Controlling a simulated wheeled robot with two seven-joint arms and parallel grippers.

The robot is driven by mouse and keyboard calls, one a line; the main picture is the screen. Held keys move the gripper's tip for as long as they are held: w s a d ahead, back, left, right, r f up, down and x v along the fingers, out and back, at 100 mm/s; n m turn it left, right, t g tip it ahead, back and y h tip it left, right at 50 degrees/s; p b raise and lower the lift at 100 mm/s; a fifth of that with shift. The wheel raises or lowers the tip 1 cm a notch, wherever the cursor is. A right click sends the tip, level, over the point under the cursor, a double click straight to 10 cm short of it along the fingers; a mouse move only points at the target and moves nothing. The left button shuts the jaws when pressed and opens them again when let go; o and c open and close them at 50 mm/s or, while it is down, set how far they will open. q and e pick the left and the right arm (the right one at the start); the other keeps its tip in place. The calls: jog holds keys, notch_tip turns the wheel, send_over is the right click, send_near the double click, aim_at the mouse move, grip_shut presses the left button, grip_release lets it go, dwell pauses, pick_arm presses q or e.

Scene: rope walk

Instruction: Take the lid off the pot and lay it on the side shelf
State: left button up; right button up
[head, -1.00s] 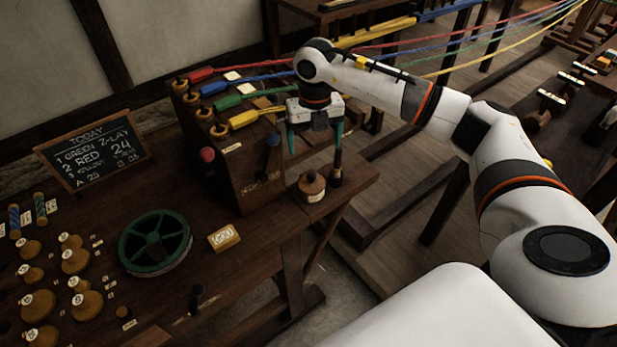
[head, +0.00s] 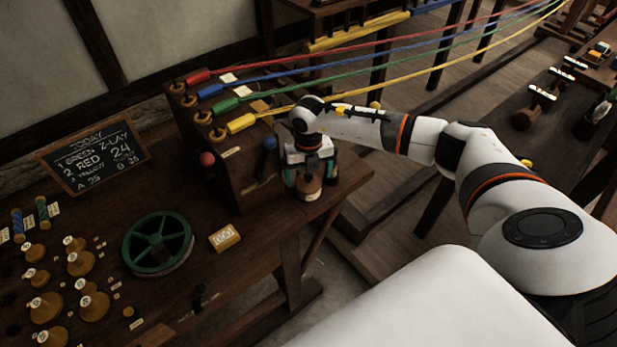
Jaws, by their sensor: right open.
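A small brown pot (head: 309,194) with a pale label stands at the right end of the dark wooden bench, beside the tall wooden box. Its lid is mostly hidden by my right gripper. My right gripper (head: 310,176) points down over the pot, its teal fingers open and spread to either side of the pot's upper part. I cannot tell whether the fingers touch the lid. No separate side shelf can be made out for certain; the bench's right end (head: 348,178) has some bare wood. My left gripper is not in view.
The wooden box (head: 228,172) with levers and coloured rope ends stands just left of my right gripper. Taut ropes (head: 400,62) run behind the arm. A green reel (head: 157,243), a yellow labelled block (head: 224,237) and several wooden bobbins stand further left.

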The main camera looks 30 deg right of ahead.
jog(key=shift+f, duration=0.5)
jog(key=shift+c, duration=0.3)
jog(key=c, duration=1)
jog(key=shift+o, duration=0.2)
jog(key=shift+r, duration=0.2)
